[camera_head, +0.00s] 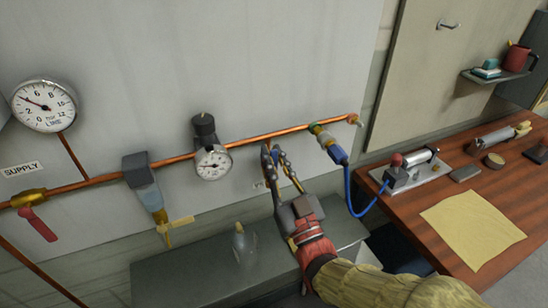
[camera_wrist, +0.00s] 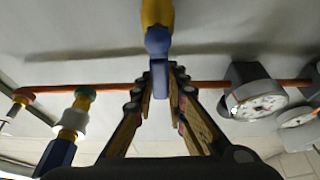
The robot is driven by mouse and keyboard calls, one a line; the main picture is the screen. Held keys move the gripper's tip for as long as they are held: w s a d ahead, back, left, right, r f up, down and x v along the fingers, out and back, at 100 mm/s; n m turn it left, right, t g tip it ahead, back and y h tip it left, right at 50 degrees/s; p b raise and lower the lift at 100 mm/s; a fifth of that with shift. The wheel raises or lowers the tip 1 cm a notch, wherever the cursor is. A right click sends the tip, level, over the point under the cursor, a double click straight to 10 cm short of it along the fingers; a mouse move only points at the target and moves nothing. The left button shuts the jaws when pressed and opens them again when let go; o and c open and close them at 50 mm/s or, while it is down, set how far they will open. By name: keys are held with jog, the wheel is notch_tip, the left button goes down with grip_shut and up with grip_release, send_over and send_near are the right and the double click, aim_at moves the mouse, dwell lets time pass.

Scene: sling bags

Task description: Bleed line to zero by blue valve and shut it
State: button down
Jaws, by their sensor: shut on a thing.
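The blue valve is mostly hidden behind my gripper in the head view. In the wrist view, the blue valve's handle (camera_wrist: 159,72) hangs from a blue and yellow body, between my fingertips. My gripper (camera_head: 272,152) is shut on that handle, at the copper pipe (camera_head: 255,137); its fingers also show in the wrist view (camera_wrist: 160,88).
A red lever (camera_head: 38,224) and a filter bowl with a yellow drain valve (camera_head: 176,228) are left on the line. A coupling (camera_head: 325,140) with a blue hose (camera_head: 352,195) is close right. A bottle (camera_head: 243,242) stands on the grey cabinet below. The wooden bench (camera_head: 420,240) is right.

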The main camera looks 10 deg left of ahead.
jog(key=c, duration=1.8)
grip_release()
jog(key=shift+o, duration=0.2)
jog(key=v, duration=1.2)
